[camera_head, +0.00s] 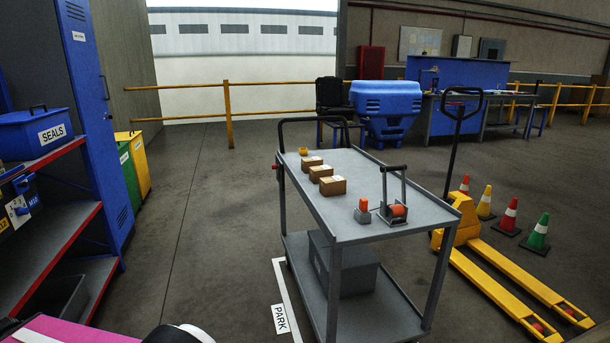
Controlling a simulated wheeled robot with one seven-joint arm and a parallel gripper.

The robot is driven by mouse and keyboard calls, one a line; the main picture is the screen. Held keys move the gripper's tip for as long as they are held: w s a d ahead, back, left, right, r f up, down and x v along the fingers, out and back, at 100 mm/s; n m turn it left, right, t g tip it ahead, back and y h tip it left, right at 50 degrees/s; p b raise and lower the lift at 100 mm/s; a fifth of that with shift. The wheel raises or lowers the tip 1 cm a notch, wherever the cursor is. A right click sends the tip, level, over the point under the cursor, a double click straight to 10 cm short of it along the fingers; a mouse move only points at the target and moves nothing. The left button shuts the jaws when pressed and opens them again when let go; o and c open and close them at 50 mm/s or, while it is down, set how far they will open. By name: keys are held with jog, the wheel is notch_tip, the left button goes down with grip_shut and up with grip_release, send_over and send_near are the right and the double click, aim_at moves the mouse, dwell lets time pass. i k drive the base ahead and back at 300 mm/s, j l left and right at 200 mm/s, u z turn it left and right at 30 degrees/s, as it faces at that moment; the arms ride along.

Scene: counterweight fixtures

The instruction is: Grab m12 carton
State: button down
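Three small brown cartons stand in a row on the top shelf of a grey cart (365,165): a far carton (311,162), a middle carton (320,172) and a near carton (332,187). They have pale strips on top. Their markings are too small to read, so I cannot tell which is the m12 carton. My gripper is not in view. A rounded white and black part, which may be mine, shows at the bottom edge, well apart from the cart.
The cart also carries a yellow-orange ring (303,151), a small grey block with an orange top (362,212) and a frame with an orange roll (397,210). A grey bin (345,270) sits below. A yellow pallet truck (500,275) and cones stand right; shelving (50,255) stands left. Floor between is clear.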

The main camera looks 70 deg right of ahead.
aim_at(308, 162)
jog(key=j+z, duration=0.5)
jog(key=k+j+z, duration=0.2)
jog(key=j+z, duration=0.15)
jog(key=z, duration=1.85)
jog(key=u, duration=0.25)
jog(key=i+j+u, duration=0.1)
jog(key=i+u, duration=0.5)
jog(key=i, duration=1.95)
jog(key=i+j, duration=0.15)
jog(key=i, duration=1.6)
jog(key=i+l+z, duration=0.15)
jog(key=i+z, duration=0.3)
jog(key=i, duration=0.15)
jog(key=i+j+z, duration=0.1)
jog(key=i+z, duration=0.4)
jog(key=i+j+z, duration=0.3)
jog(key=i+z, duration=0.15)
jog(key=i, duration=0.25)
jog(key=i+l+z, duration=0.25)
jog(key=i+z, duration=0.2)
jog(key=i, duration=0.15)
jog(key=i+z, duration=0.45)
jog(key=i, duration=0.15)
jog(key=i+j+z, duration=0.2)
jog(key=i+z, duration=0.2)
jog(key=i, duration=0.2)
